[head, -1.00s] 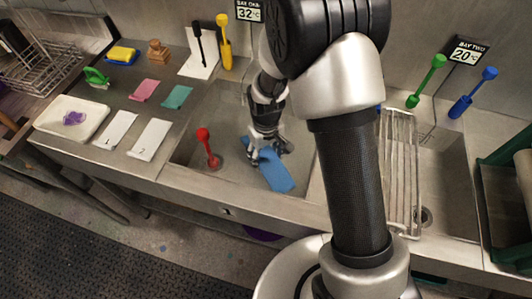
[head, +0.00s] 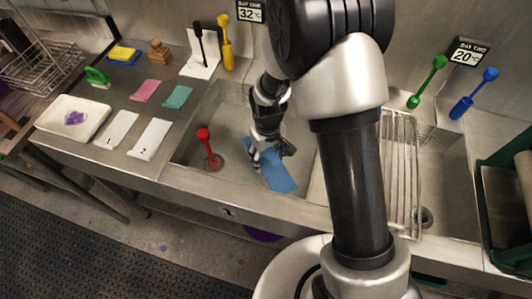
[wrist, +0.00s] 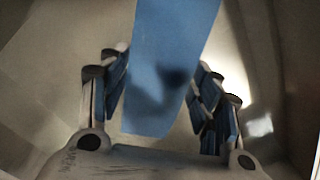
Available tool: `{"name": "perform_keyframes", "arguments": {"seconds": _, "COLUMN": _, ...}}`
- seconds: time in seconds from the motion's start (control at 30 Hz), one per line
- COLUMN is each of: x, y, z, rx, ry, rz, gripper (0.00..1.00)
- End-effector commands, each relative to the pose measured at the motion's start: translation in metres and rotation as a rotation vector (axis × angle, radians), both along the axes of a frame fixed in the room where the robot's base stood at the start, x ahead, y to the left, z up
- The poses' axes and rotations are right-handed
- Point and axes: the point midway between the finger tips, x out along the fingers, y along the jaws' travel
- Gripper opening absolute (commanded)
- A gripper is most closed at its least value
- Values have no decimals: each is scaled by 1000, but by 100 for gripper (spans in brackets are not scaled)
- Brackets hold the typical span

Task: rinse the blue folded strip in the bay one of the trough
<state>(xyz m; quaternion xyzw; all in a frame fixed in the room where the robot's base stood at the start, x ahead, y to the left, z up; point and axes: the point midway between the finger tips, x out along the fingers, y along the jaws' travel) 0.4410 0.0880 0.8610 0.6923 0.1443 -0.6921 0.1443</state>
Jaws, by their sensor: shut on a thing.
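The blue folded strip (head: 280,178) is in bay one of the trough (head: 232,115), the bay under the 32 °C display. My gripper (head: 268,155) is down in this bay, shut on the strip near its upper end, and the rest of the strip slants toward the front right. In the wrist view the strip (wrist: 165,75) runs between the two fingers of my gripper (wrist: 160,90), with a dark shadow on it. I cannot tell whether the strip touches the bay floor, nor how deep any water is.
A wire rack (head: 400,170) lies right of my arm, by bay two (head: 448,185). Left on the counter are a white tray (head: 92,108), two numbered cards, and pink (head: 145,91) and teal (head: 178,97) cloths.

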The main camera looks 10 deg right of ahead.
Motion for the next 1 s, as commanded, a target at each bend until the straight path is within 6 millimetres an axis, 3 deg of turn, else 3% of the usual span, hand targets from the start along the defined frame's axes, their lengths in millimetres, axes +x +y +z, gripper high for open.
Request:
{"name": "perform_keyframes", "arguments": {"seconds": 0.6, "x": 14, "y": 6, "z": 0, "rx": 0, "ry": 0, "rz": 0, "gripper": 32}}
{"name": "perform_keyframes", "arguments": {"seconds": 1.0, "x": 1, "y": 0, "z": 0, "rx": 0, "ry": 0, "rz": 0, "gripper": 32}}
